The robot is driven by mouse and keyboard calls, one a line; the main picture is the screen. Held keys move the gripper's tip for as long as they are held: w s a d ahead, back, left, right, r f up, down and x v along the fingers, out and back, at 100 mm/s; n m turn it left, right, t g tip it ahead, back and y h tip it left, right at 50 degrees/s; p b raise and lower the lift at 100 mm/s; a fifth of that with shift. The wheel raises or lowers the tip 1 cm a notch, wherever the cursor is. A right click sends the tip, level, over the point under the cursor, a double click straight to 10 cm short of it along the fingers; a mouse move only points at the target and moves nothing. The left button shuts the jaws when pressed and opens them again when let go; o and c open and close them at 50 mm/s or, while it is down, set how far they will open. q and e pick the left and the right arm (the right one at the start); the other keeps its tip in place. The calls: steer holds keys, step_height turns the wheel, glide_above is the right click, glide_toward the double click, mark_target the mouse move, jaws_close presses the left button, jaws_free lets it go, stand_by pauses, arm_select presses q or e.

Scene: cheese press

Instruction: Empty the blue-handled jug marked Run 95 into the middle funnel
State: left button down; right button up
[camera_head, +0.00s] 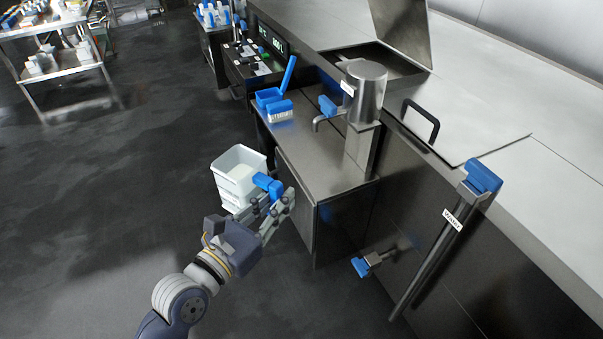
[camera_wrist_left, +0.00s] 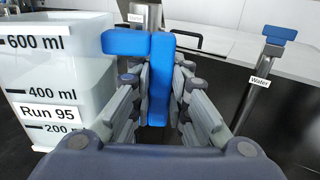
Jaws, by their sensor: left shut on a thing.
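The white jug marked Run 95 (camera_wrist_left: 55,85) shows large in the left wrist view, with volume marks on its side. In the head view the jug (camera_head: 238,172) is upright, off the counter, left of the steel cabinet, with pale contents inside. My left gripper (camera_head: 277,205) is shut on its blue handle (camera_wrist_left: 160,80), which stands between the fingers in the left wrist view. The middle funnel cannot be made out in either view. My right gripper is not in view.
A steel dispenser with a spout (camera_head: 366,90) stands on the counter. A pipe labelled Water (camera_head: 440,245) with a blue handle rises at the right. Dark floor (camera_head: 110,200) is clear to the left.

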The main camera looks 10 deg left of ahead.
arm_select(q)
steer(key=s+a+f+n+t+y, duration=0.1)
steer(key=s+a+n+y, duration=0.3)
steer(key=s, duration=0.5)
steer(key=a+f+y, duration=0.1)
steer(key=a+y, duration=0.1)
steer(key=y, duration=0.1)
steer(key=shift+s+f+n+t, duration=0.15)
steer(key=shift+f+n+t, duration=0.15)
steer(key=shift+f+t, duration=0.1)
steer(key=shift+r, duration=0.1)
